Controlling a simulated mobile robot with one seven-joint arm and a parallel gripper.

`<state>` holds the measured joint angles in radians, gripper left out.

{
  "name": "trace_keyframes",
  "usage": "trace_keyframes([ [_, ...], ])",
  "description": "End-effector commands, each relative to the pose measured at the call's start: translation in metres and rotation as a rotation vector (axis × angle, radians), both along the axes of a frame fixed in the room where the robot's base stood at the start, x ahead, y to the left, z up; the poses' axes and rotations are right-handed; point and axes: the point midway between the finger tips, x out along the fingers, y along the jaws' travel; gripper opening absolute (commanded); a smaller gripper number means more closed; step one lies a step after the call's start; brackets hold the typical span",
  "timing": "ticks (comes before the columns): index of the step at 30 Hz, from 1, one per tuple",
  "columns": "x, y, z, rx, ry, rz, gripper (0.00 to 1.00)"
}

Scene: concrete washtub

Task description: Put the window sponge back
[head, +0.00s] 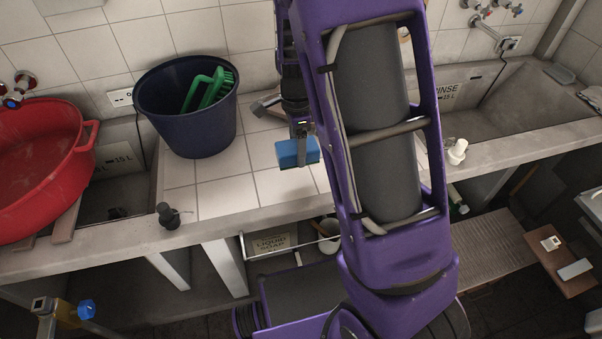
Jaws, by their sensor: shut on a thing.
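The window sponge, a blue block with a darker green underside (290,152), is in the head view near the middle of the tiled counter. My gripper (301,140) points down and is shut on the sponge. The sponge looks to be just above the white tiles; I cannot tell whether it touches them. My purple arm hides the counter to the right of it. Whatever place the sponge belongs to cannot be made out.
A dark blue bucket (190,125) holding a green brush (212,88) stands left of my gripper. A red tub (45,160) sits over the left basin. The rinse basin (520,105) is at right. White tiles (225,185) between bucket and sponge are clear.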

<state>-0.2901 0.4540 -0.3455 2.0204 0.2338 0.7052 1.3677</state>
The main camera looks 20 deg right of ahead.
Motion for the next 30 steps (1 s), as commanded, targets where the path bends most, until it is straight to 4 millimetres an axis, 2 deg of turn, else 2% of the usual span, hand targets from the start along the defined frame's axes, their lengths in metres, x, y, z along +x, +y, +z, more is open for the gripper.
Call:
trace_keyframes([
  [1,-0.001,-0.001,-0.014,-0.001,0.005,-0.003,0.29],
  [3,-0.001,-0.001,-0.027,-0.001,0.004,-0.003,0.29],
  [11,0.000,-0.001,-0.049,0.000,0.001,-0.002,0.29],
  [17,0.000,-0.001,-0.077,0.000,0.001,-0.002,0.29],
  [28,0.000,0.000,-0.083,0.000,-0.001,-0.001,0.29],
  [29,0.000,0.000,-0.081,0.000,-0.001,-0.001,0.79],
  [30,0.000,0.000,-0.081,0.000,-0.001,-0.001,0.86],
])
